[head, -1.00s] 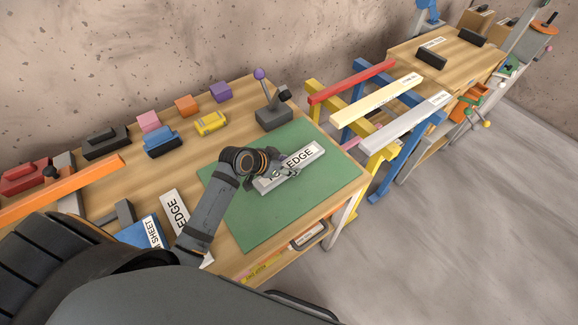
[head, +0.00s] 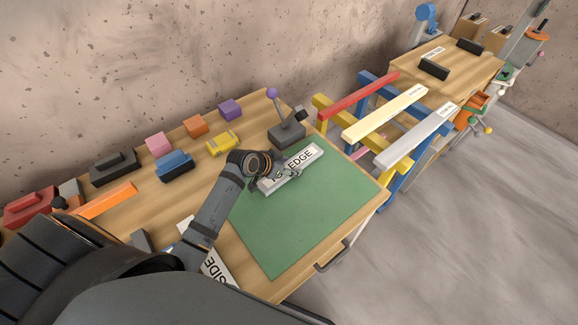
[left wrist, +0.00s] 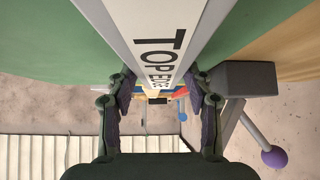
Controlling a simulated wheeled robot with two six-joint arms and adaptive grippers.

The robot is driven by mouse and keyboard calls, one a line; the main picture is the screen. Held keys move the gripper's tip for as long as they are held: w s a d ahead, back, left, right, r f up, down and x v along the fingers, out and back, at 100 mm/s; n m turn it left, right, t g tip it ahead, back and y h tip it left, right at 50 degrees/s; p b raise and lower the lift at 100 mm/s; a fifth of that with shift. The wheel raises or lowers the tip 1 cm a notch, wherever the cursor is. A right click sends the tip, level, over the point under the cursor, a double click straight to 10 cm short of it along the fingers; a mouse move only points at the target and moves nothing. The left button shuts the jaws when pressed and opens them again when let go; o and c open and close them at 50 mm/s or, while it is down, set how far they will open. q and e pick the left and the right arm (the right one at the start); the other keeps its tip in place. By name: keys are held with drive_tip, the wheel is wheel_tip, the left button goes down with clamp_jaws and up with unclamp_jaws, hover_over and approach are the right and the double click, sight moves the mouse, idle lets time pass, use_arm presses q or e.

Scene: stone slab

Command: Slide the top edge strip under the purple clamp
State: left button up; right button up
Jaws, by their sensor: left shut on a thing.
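The top edge strip (head: 304,161) is a light grey bar with a white "TOP EDGE" label. It lies over the back part of the green mat (head: 300,220). My left gripper (head: 284,174) is shut on it, partly hiding the label. In the left wrist view the strip (left wrist: 158,22) runs between the two fingers (left wrist: 158,92). The purple clamp (head: 287,134) has a dark block base and a lever with a purple ball. It stands just behind the strip, and its base (left wrist: 248,80) is close beside the finger at right in the wrist view. Any contact between them is unclear. My right gripper is not in view.
Coloured blocks and a yellow piece (head: 222,143) line the back of the wooden bench (head: 190,190). A label reading "SIDE" (head: 214,268) lies at the front left. Red, cream and grey bars rest on a rack (head: 412,135) to the right. The mat's front is clear.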

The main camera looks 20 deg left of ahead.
use_arm(q)
drive_tip(key=o, duration=1.6)
drive_tip(key=v, duration=1)
drive_tip(key=shift+s+a+r, duration=0.15)
drive_tip(key=shift+s+a, duration=0.05)
drive_tip(key=shift+a, duration=0.05)
drive_tip(key=shift+s+r, duration=0.45)
drive_tip(key=shift+r, duration=0.1)
